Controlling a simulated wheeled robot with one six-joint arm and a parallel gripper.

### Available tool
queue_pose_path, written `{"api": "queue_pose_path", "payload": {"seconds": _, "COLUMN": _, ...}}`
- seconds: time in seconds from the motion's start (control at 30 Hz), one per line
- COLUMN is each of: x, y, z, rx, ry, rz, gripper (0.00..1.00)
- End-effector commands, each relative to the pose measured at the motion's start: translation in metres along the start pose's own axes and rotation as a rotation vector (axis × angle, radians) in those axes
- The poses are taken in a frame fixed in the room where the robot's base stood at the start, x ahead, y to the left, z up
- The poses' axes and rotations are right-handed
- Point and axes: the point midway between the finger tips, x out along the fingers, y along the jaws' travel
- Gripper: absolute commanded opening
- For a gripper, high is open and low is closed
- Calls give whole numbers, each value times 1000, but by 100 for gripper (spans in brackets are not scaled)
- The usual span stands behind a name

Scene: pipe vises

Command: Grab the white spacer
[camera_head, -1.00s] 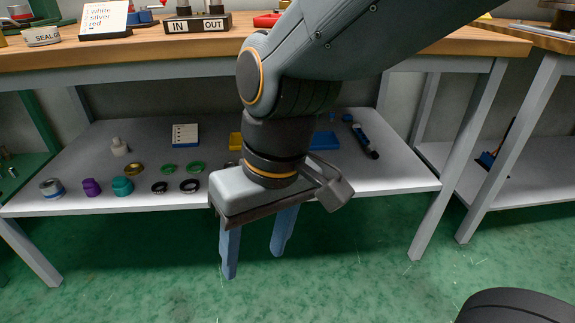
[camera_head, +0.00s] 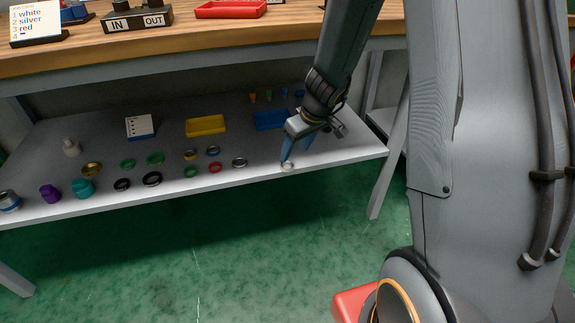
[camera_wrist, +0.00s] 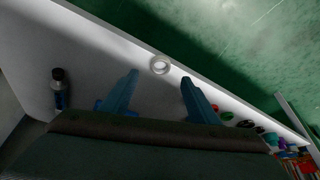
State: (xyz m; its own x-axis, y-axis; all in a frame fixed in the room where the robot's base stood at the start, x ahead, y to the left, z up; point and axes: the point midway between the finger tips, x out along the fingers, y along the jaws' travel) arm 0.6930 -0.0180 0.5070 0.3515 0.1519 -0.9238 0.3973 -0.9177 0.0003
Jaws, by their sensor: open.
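The white spacer (camera_head: 287,166) is a small pale ring lying flat near the front edge of the lower shelf (camera_head: 240,182). In the wrist view the white spacer (camera_wrist: 160,65) lies beyond the fingertips, roughly centred between them, near the shelf's edge. My gripper (camera_head: 296,152) is open and empty, with blue fingers reaching down beside the ring. The wrist view shows my gripper (camera_wrist: 159,80) with its two fingers wide apart and nothing between them. I cannot tell whether a finger touches the ring.
Several rings, including a silver ring (camera_head: 239,162) and a red ring (camera_head: 215,168), lie left of the spacer. A blue tray (camera_head: 271,120) and a yellow tray (camera_head: 206,126) stand behind. A dark bottle (camera_wrist: 59,88) lies on the shelf. The workbench top (camera_head: 150,50) overhangs the shelf.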

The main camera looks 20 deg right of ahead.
Motion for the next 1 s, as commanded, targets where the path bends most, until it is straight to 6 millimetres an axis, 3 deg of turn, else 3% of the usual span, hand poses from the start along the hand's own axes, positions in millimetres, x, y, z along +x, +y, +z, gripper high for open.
{"api": "queue_pose_path", "payload": {"seconds": 0.53, "x": 68, "y": 0, "z": 5, "rx": 0, "ry": -2, "rz": -1, "gripper": 55}}
{"api": "queue_pose_path", "payload": {"seconds": 0.87, "x": 74, "y": -1, "z": 4, "rx": -1, "ry": 0, "rz": 0, "gripper": 55}}
{"api": "queue_pose_path", "payload": {"seconds": 1.0, "x": 74, "y": -1, "z": 4, "rx": -1, "ry": 0, "rz": 0, "gripper": 35}}
